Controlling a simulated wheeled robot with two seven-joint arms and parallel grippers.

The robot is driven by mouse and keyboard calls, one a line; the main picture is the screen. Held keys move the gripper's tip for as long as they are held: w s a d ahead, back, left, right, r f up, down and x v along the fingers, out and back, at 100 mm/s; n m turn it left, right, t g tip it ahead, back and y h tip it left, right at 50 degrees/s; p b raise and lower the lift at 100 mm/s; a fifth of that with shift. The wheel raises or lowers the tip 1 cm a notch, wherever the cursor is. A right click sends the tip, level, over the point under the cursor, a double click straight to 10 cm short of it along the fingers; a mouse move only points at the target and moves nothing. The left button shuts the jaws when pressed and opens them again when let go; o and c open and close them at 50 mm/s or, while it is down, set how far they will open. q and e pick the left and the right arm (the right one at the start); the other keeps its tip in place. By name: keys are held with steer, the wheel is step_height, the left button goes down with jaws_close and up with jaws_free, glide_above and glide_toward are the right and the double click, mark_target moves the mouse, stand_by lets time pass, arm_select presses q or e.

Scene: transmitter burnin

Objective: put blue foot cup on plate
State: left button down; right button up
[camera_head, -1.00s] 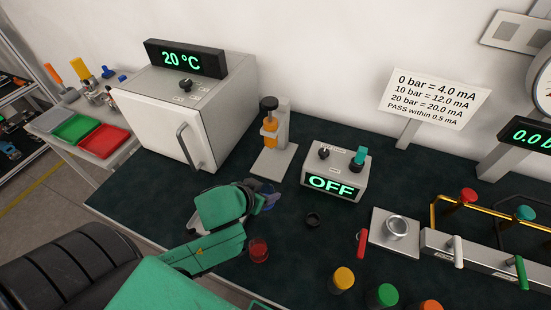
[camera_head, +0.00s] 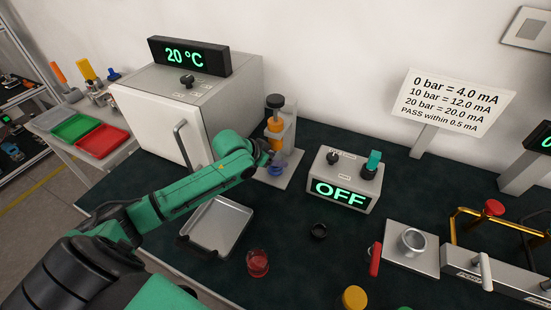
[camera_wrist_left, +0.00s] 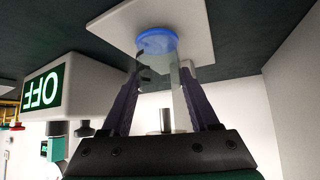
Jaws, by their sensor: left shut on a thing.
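The blue foot cup (camera_head: 277,168) is held by my left gripper (camera_head: 268,158) in front of the stand with the orange cylinder. In the left wrist view the clear cup with its blue foot (camera_wrist_left: 157,40) sits between the two fingers of my left gripper (camera_wrist_left: 165,85), which is shut on it. The pale square plate (camera_head: 284,181) is the base of that stand. The plate also shows in the left wrist view (camera_wrist_left: 197,28), with the blue foot over it. I cannot tell whether the foot touches the plate. My right gripper is out of view.
The stand's orange cylinder (camera_head: 275,127) rises behind the cup. The OFF box (camera_head: 343,182) is to the right and the white oven (camera_head: 160,125) to the left. A metal tray (camera_head: 226,222), a red cup (camera_head: 258,263) and a black ring (camera_head: 318,231) lie nearer me.

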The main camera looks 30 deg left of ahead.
arm_select(q)
steer(key=shift+w+a+f, duration=0.1)
steer(key=shift+w+f, duration=0.1)
steer(key=shift+w, duration=0.1)
steer(key=shift+s+f, duration=0.1)
steer(key=shift+c, duration=0.7)
jaws_free()
steer(key=p+v, duration=0.1)
steer(key=v, duration=1.1)
